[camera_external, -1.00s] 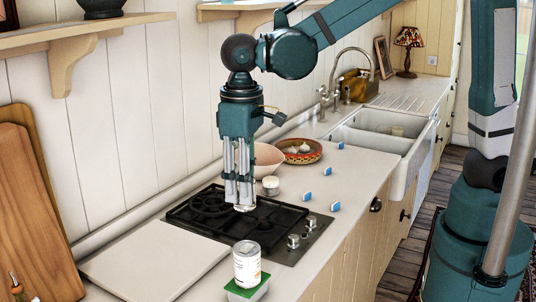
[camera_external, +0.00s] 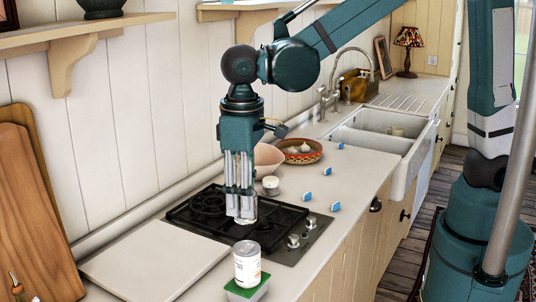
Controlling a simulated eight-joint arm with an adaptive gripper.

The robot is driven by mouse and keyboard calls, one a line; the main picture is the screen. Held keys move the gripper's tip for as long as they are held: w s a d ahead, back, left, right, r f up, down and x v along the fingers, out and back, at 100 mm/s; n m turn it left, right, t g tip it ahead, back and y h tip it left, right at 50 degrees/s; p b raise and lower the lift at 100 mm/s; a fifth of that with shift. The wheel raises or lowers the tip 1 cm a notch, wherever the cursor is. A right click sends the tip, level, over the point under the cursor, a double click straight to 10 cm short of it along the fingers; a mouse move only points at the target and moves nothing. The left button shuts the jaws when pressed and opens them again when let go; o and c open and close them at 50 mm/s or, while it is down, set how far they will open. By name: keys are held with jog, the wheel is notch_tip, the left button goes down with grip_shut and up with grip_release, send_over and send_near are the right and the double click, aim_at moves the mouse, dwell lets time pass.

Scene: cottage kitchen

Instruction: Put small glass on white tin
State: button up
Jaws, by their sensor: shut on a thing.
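My gripper (camera_external: 241,214) points straight down above the front part of the black hob. It is shut on the small glass (camera_external: 245,221), of which only a pale, clear lower edge shows between and below the fingertips. The white tin (camera_external: 247,264), a can with a white label and a metal top, stands upright at the front of the counter. In the picture it is just below the glass, with a visible gap between them. My fingers hide most of the glass.
A green-topped box (camera_external: 247,290) is at the tin's foot; I cannot tell whether the tin stands on it. A white board (camera_external: 150,262) lies left of the hob (camera_external: 283,217). A small white jar (camera_external: 271,185), pink bowl (camera_external: 268,160) and patterned bowl (camera_external: 300,152) stand behind.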

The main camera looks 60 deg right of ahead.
jog(key=shift+f, duration=1.7)
jog(key=shift+f, duration=2.1)
jog(key=shift+f, duration=0.15)
jog(key=o, duration=0.9)
jog(key=shift+o, duration=0.2)
jog(key=shift+r, duration=0.2)
jog(key=shift+r, duration=6)
jog(key=shift+d, duration=0.1)
